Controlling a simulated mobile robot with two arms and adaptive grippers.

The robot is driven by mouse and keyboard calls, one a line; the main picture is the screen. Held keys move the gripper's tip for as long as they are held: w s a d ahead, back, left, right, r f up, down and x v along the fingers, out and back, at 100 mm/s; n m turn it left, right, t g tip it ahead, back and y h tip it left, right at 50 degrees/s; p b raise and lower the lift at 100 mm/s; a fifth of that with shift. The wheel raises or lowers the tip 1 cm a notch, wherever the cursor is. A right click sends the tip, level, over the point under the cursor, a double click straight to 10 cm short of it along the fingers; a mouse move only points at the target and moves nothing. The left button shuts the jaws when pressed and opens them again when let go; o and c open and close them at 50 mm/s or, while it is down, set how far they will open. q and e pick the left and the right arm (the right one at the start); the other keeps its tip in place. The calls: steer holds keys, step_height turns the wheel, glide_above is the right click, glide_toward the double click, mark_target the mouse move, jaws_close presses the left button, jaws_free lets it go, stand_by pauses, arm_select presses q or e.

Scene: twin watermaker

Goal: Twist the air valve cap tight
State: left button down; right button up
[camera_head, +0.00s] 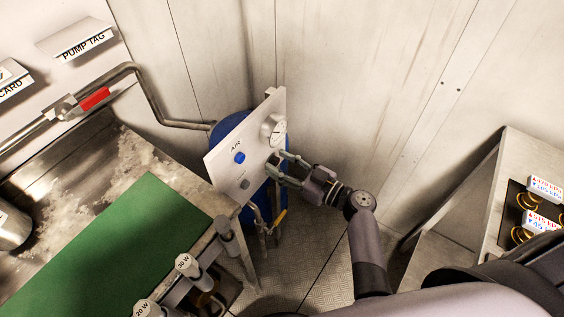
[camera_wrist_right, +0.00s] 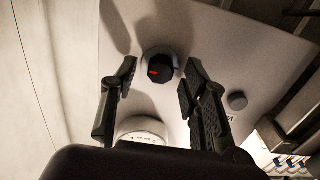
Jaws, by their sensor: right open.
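A white panel (camera_head: 222,158) lettered AIR stands in front of a blue tank. In the right wrist view a dark round cap (camera_wrist_right: 158,66) with a red mark sits on the panel in a pale collar. My right gripper (camera_head: 277,160) is in front of the panel. Its fingers are open, one on each side of the cap in the wrist view, with visible gaps and no clear contact. In the head view the fingers largely hide the cap. My left gripper is not in view.
A bench with a green mat (camera_head: 120,245) fills the left. A pipe with a yellow handle (camera_head: 280,217) is below.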

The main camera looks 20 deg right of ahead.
jaws_close()
stand_by(0.5)
